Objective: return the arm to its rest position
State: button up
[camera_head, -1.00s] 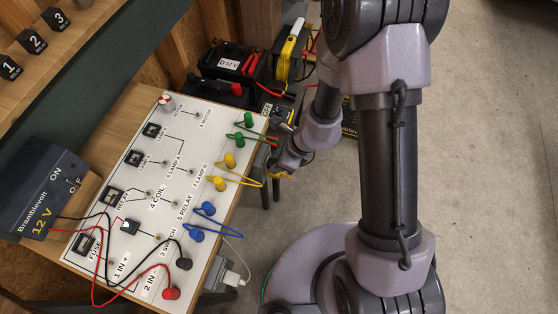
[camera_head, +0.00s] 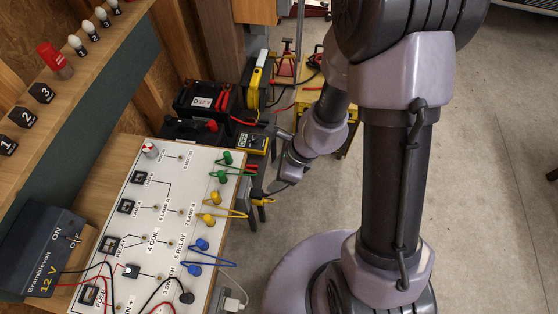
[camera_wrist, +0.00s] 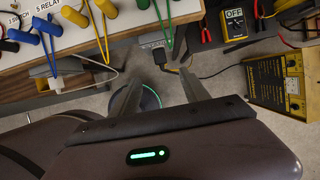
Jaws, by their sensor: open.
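My gripper (camera_head: 273,164) is at the end of my folded arm, just right of the white circuit board's edge. In the wrist view its two metal fingers (camera_wrist: 160,78) are spread apart with nothing between them. Beyond the fingertips are a dark plug with thin cables and the grey floor. My arm's thick upright link fills the right middle of the head view and hides part of the floor.
The white circuit board (camera_head: 137,215) carries green, yellow and blue plugs with looped wires. A Bramblevolt 12 V supply (camera_head: 43,249) stands at left. A yellow OFF meter (camera_head: 250,142) and a battery (camera_head: 205,104) are behind. The floor (camera_head: 495,180) at right is open.

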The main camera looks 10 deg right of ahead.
notch_tip(320, 180, up, 13)
jog(key=a+n+t+b, duration=0.15)
jog(key=n+b, duration=0.25)
jog(key=n, duration=0.4)
jog(key=s+d+r+n+t+h+b, duration=0.2)
jog(key=s+d+r+n+b, duration=0.2)
jog(key=s+r+n, duration=0.3)
jog(key=s+d+n, duration=0.1)
jog(key=s+n, duration=0.1)
jog(key=s, duration=0.1)
jog(key=shift+s+d+r+n+t, duration=0.2)
jog(key=shift+r+n+t, duration=0.1)
jog(key=shift+r+t, duration=0.05)
jog(key=shift+w, duration=0.1)
dwell(0.9)
